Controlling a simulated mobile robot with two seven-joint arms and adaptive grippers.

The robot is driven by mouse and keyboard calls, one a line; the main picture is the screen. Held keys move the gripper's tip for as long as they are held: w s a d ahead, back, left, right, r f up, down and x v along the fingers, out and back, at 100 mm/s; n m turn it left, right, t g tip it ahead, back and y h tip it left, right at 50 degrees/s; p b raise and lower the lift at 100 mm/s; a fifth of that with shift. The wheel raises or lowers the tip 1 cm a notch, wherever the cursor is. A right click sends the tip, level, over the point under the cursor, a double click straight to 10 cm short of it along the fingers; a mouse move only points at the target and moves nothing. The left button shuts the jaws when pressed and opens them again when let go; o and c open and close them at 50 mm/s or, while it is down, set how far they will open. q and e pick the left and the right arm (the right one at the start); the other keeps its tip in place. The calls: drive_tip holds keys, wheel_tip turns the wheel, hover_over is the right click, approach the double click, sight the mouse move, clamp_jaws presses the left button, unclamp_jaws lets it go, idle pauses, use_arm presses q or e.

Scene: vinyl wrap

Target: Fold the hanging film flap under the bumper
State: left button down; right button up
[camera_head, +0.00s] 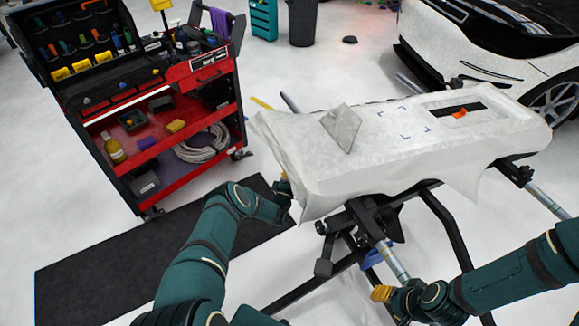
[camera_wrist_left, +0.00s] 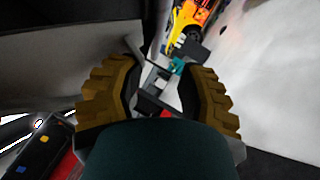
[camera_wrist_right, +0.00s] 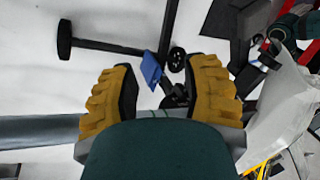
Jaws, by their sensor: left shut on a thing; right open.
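The bumper (camera_head: 370,165), covered in white film, lies across a black stand. Loose film flap (camera_head: 285,150) hangs over its left end and down the near side. My left gripper (camera_head: 284,188) is at the lower edge of that hanging film, shut on the film flap; its fingertips are partly hidden by the film and my wrist. In the left wrist view a grey sheet (camera_wrist_left: 60,60) fills the upper left beside the fingers. My right gripper (camera_head: 381,293) is open and empty, below the bumper's near side beside the stand; its fingers (camera_wrist_right: 168,95) are spread in the right wrist view.
The stand's black legs (camera_head: 440,225) and grey bars are below the bumper. A red tool cart (camera_head: 185,140) stands left, a black mat (camera_head: 120,265) in front. A white car (camera_head: 490,60) is behind.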

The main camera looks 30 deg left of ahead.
use_arm(q)
drive_tip(key=c, duration=1.5)
unclamp_jaws()
drive_tip(key=d+f, duration=0.1)
drive_tip(key=s+f, duration=0.1)
drive_tip(key=f, duration=0.1)
drive_tip(key=shift+d, duration=0.4)
drive_tip(key=s+d+f, duration=0.2)
drive_tip(key=f, duration=0.1)
drive_tip(key=s+d+f, duration=0.1)
drive_tip(key=f, duration=0.1)
drive_tip(key=shift+s+d, duration=0.2)
drive_tip(key=shift+s, duration=0.15)
clamp_jaws()
drive_tip(key=shift+s, duration=0.15)
use_arm(e)
drive_tip(key=shift+w+f, duration=0.1)
drive_tip(key=shift+w, duration=0.1)
